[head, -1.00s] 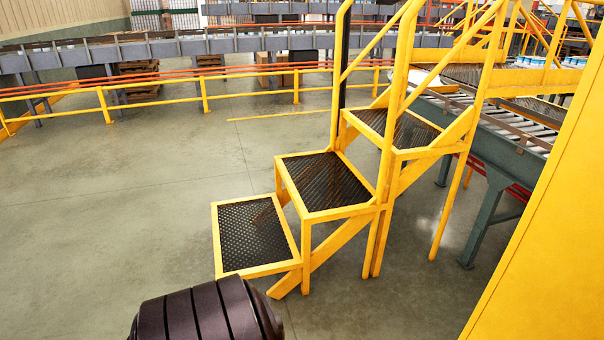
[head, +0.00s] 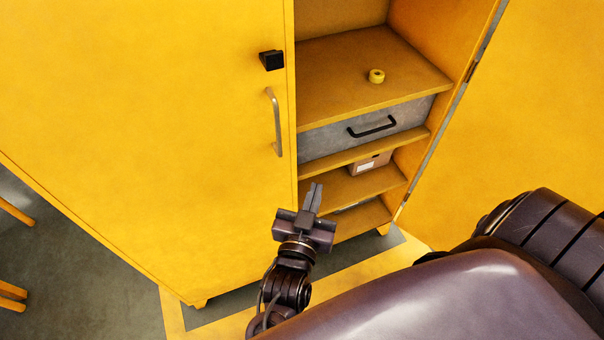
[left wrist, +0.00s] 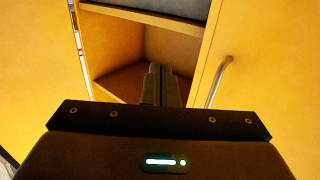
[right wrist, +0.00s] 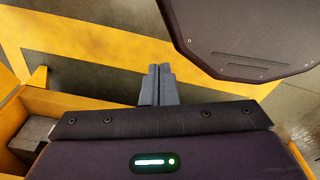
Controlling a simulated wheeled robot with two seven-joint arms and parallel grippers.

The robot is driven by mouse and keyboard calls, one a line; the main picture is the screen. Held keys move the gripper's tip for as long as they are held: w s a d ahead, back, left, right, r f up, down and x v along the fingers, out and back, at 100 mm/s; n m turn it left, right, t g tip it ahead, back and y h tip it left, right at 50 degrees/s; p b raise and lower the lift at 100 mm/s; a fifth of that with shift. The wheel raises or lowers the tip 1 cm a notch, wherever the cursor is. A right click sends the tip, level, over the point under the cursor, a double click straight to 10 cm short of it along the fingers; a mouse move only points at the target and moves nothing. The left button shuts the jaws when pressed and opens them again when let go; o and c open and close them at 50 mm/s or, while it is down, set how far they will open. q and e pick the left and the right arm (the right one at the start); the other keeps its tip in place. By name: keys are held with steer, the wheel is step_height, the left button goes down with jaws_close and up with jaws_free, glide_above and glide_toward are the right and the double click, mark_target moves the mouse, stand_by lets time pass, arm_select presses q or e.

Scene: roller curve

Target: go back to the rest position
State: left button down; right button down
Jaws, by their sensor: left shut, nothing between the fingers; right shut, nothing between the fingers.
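My left gripper (head: 312,196) is in front of the yellow cabinet, below the level of the grey drawer. Its two fingers are together with nothing between them. In the left wrist view the closed fingers (left wrist: 160,72) point toward the cabinet's open compartment. My right gripper does not show in the head view. In the right wrist view its fingers (right wrist: 157,72) are together and empty, above the floor. The yellow cabinet (head: 150,130) has its left door shut and its right door (head: 530,110) swung open.
A yellow roll (head: 376,76) lies on the upper shelf. Below it is a grey drawer (head: 335,138) with a black handle, then a cardboard box (head: 370,164) on a lower shelf. A yellow floor stripe (head: 350,258) runs before the cabinet. Grey floor shows at lower left.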

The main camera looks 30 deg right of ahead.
arm_select(q)
steer(key=s+a+f+n+g+y, duration=0.1)
steer(key=a+f+g+y, duration=0.15)
steer(key=a+f, duration=0.7)
steer(key=s+a+f+n+g+y, duration=0.1)
steer(key=a+f+y, duration=0.25)
steer(key=f, duration=1.05)
steer(key=s+a+f+g+y, duration=0.1)
steer(key=a+f+y, duration=0.1)
steer(key=a+f, duration=0.75)
steer(key=s+a+f+n+g+y, duration=0.4)
steer(key=s+a+f+g, duration=0.3)
steer(key=s+a+f, duration=1.3)
steer(key=s+a, duration=0.2)
steer(key=s, duration=0.1)
steer(key=shift+s+n+y, duration=0.15)
steer(key=shift+n+y, duration=0.15)
steer(key=shift+n, duration=0.1)
arm_select(e)
steer(key=shift+s+f, duration=0.25)
steer(key=shift+s, duration=0.5)
steer(key=shift+s+d, duration=0.1)
steer(key=shift+d, duration=0.05)
